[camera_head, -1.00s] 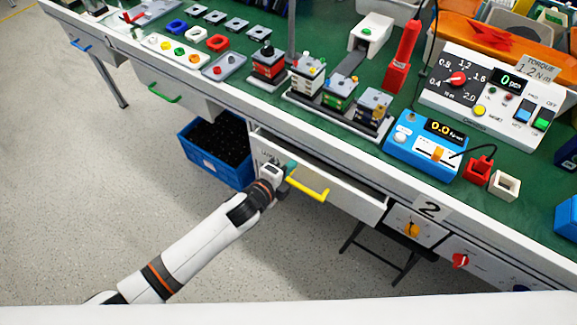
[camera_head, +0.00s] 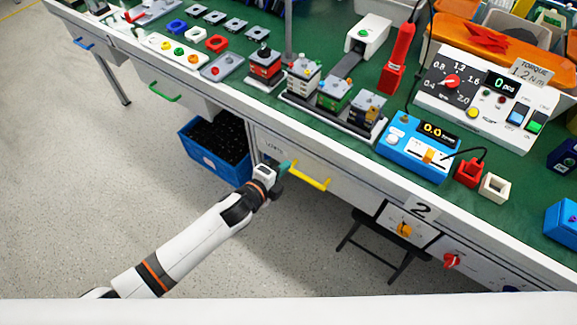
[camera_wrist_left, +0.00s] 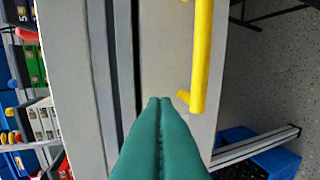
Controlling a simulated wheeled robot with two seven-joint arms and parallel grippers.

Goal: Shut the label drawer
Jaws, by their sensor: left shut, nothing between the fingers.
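The label drawer (camera_head: 345,180) is the pale grey drawer with the yellow handle (camera_head: 308,177) under the bench edge. Its front sits close against the bench, with no open interior showing in the head view. In the left wrist view, the drawer front (camera_wrist_left: 165,50) lies beside a dark seam, and the yellow handle (camera_wrist_left: 201,60) stands to the right of the fingers. My left gripper (camera_head: 287,166) has its teal fingers shut and empty, at the drawer front by the handle's left end. The fingertips (camera_wrist_left: 160,101) look against or very near the front; contact is not certain. My right gripper is not in view.
A blue crate (camera_head: 205,165) of dark parts stands on the floor left of the drawer. A drawer with a green handle (camera_head: 163,93) is further left. A panel with an orange knob (camera_head: 404,229) is to the right. A dark stool (camera_head: 385,245) stands below.

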